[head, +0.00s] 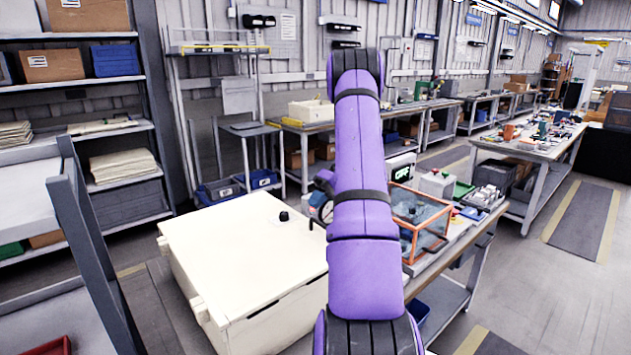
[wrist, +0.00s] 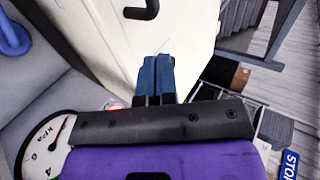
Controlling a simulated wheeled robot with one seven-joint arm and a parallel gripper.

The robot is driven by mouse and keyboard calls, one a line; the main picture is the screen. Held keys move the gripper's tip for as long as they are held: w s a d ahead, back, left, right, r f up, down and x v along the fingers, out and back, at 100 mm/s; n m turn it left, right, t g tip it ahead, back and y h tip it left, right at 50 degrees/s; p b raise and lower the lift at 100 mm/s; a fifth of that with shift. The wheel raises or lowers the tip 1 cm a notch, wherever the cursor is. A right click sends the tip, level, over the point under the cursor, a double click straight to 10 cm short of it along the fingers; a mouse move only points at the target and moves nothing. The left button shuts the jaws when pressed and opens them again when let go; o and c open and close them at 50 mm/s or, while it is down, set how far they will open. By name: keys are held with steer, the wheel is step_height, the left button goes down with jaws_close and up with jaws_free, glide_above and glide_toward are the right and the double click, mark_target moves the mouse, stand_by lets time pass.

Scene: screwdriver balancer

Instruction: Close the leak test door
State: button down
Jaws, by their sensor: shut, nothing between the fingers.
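A large cream box (head: 245,255) with a broad flat top panel and a small black knob (head: 284,215) stands left of my arm. The wrist view shows a cream panel (wrist: 105,45) with a curved black handle (wrist: 143,8); it looks like part of the same box. No label marks the leak test door, and how far it is open cannot be told. My gripper (wrist: 156,62) is shut and empty, its blue fingertips over the panel's edge. Whether they touch it is unclear. In the head view my purple arm hides most of the gripper.
A kPa gauge (wrist: 45,140) and a blue ring handle (wrist: 12,38) are at the left in the wrist view. An orange-framed clear box (head: 425,225) stands on the bench right of my arm. A grey shelf rack (head: 85,190) is at left; the right aisle is free.

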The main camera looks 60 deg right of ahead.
steer(key=shift+y, duration=0.5)
steer(key=f, duration=0.4)
steer(key=shift+s+d+f, duration=0.1)
steer(key=shift+d, duration=0.2)
steer(key=shift+f+y, duration=0.3)
steer(key=shift+f, duration=0.7)
steer(key=a+r+v, duration=0.1)
steer(key=r+v, duration=0.1)
steer(key=v, duration=1)
steer(key=shift+s+r, duration=0.1)
